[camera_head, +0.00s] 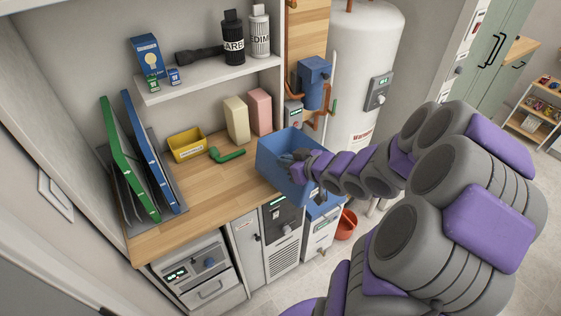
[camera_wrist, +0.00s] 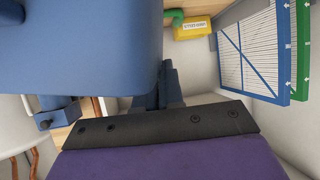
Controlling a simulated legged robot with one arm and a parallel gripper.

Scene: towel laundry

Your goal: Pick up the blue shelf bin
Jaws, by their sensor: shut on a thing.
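The blue shelf bin (camera_head: 275,171) is at the right end of the wooden counter, open side up. My gripper (camera_head: 299,161) is at its right rim, shut on it, with the fingertips partly hidden by the bin. In the wrist view the blue bin (camera_wrist: 85,50) fills the upper left, close to the camera, and my gripper (camera_wrist: 170,85) shows dark fingers against its lower right edge. I cannot tell whether its base touches the counter.
On the wooden counter (camera_head: 215,192) are a yellow bin (camera_head: 187,147), a green elbow pipe (camera_head: 227,156), a cream block (camera_head: 237,121) and a pink block (camera_head: 259,111). Green and blue framed filters (camera_head: 150,150) stand at left. A white tank (camera_head: 362,65) stands behind; an orange bucket (camera_head: 346,226) is on the floor.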

